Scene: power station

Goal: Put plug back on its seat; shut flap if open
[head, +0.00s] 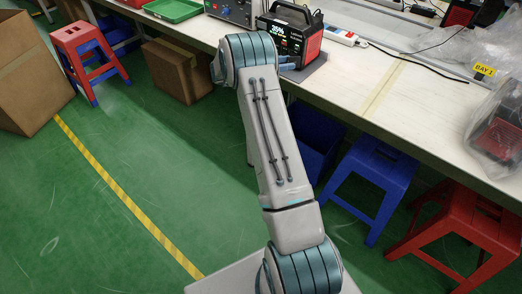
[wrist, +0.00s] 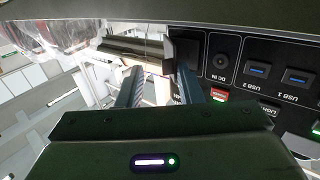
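The power station (head: 290,38) is a black and red box with a handle and a lit display, standing on the bench. Its dark port panel (wrist: 262,62) fills the right of the wrist view, with USB ports and a round socket (wrist: 221,62). A dark strip (wrist: 135,47) juts out left of the panel; it may be the flap, but I cannot be sure. I cannot make out the plug. My gripper (wrist: 160,87) has its two fingers apart, close before the panel's left edge, with nothing clearly held between them. In the head view my arm hides it.
The bench (head: 345,85) has free room right of the power station. A grey instrument (head: 230,10) and a green tray (head: 172,10) stand to its left, a white power strip (head: 342,36) behind right. Blue (head: 372,175) and red (head: 460,235) stools stand by the bench.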

